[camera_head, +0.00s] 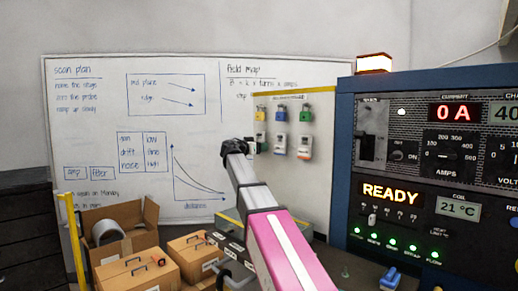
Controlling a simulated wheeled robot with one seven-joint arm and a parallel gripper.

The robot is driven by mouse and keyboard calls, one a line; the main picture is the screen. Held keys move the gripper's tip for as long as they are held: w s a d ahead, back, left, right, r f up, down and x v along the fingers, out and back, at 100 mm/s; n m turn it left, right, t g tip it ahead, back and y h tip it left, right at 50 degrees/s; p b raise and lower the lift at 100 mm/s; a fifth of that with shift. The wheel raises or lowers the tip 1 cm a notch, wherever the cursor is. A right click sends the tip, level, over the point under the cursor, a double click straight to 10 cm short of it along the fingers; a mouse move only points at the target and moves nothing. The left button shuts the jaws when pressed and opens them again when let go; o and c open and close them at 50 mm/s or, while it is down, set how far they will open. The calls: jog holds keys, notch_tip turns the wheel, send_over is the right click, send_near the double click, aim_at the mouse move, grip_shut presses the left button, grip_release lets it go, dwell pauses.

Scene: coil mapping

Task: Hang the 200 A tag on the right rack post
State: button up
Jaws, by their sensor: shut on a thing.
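My gripper (236,148) is the dark end of the grey and pink arm, raised in the middle of the picture at the left edge of the tag board (323,150). It is shut on what seems to be a tag, mostly hidden by the gripper. Small tags hang on the board: yellow (261,113), blue (281,114) and green (306,115) ones above, orange-marked ones (279,144) (305,148) below. The tags' lettering is too small to read. I cannot make out which part is the right rack post.
A blue-framed power cabinet (345,180) fills the right, showing 0 A and READY. Open and closed cardboard boxes (130,274) stand at lower left, beside a yellow post (73,240). A whiteboard (90,140) covers the back wall.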

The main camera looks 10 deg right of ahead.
jog(key=shift+r, duration=0.4)
jog(key=shift+a, duration=0.15)
jog(key=v, duration=0.7)
jog(key=shift+s+r, duration=0.15)
jog(key=shift+r, duration=0.1)
dwell(0.8)
jog(key=shift+a, duration=0.1)
